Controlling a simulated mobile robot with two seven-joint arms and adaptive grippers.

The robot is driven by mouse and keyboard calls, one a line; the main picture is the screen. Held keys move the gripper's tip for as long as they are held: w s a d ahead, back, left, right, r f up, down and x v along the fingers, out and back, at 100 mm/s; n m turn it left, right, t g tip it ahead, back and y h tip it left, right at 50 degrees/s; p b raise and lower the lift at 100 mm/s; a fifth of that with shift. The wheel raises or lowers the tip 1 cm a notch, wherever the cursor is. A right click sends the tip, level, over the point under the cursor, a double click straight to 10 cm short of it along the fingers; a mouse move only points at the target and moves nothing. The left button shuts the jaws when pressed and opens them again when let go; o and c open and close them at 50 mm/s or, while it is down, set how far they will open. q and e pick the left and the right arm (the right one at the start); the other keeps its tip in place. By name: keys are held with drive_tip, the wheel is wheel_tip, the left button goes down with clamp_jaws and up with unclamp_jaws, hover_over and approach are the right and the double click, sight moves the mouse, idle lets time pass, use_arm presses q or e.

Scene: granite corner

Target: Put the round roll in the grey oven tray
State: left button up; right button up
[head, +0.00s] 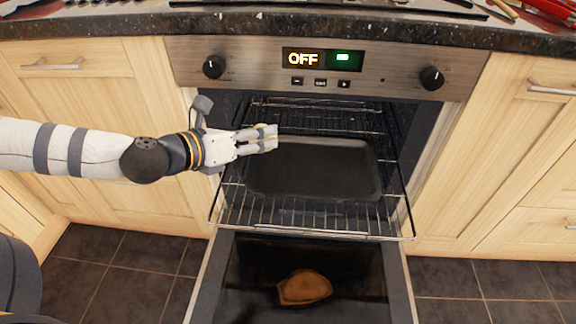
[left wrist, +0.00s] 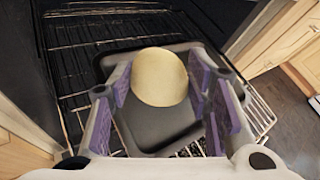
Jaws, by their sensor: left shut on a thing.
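The round roll (left wrist: 160,77) is pale yellow. In the left wrist view it sits between the purple-padded fingers of my left gripper (left wrist: 165,100), which is shut on it. In the head view my left gripper (head: 265,139) is over the left back part of the grey oven tray (head: 318,170), and its fingers hide nearly all of the roll. The tray is dark, shallow and empty where it shows; it rests on a wire rack in the open oven. It also shows below the roll in the left wrist view (left wrist: 150,128). My right gripper is out of view.
The wire rack (head: 300,221) sticks out of the oven. The oven door (head: 398,290) hangs open below, with a brown shape (head: 304,287) on its glass, perhaps a reflection. The control panel (head: 320,67) reads OFF, above the opening. Wooden cabinets stand at both sides.

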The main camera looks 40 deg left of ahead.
use_arm(q)
drive_tip(key=b, duration=0.3)
hover_over(278, 169)
wheel_tip(278, 169, down, 6)
drive_tip(key=shift+f, duration=0.15)
wheel_tip(278, 169, down, 3)
drive_tip(key=shift+b, duration=0.8)
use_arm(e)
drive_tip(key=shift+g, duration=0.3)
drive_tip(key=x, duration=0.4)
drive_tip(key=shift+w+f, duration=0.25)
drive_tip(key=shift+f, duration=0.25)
use_arm(q)
drive_tip(key=o, duration=0.7)
drive_tip(key=shift+f, duration=0.1)
drive_tip(key=shift+o, duration=0.7)
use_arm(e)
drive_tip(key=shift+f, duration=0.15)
